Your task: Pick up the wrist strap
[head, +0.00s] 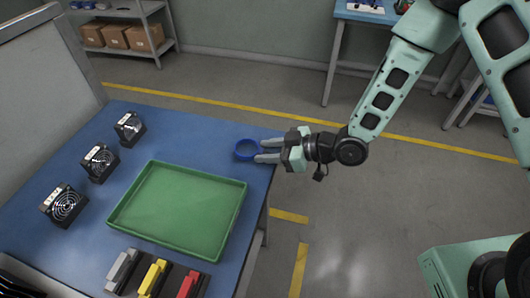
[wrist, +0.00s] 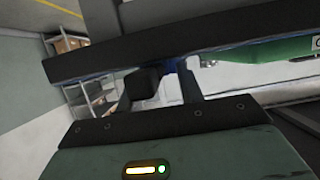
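The wrist strap (head: 246,150), a blue ring, lies on the blue table top near its right edge. My gripper (head: 262,150) comes in low from the right, its two grey fingers apart, with the tips at the ring's right side. Whether the tips touch the ring cannot be told. In the wrist view my gripper (wrist: 166,80) shows a gap between its fingers, and a dark blue patch, probably the strap, shows dimly past the tips. Most of the strap is hidden there.
A green tray (head: 180,207) lies left of and nearer than the strap. Several black fans (head: 100,163) stand along the table's left side. Grey, yellow (head: 153,277) and red items stand at the near edge. The floor right of the blue table (head: 205,132) is open.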

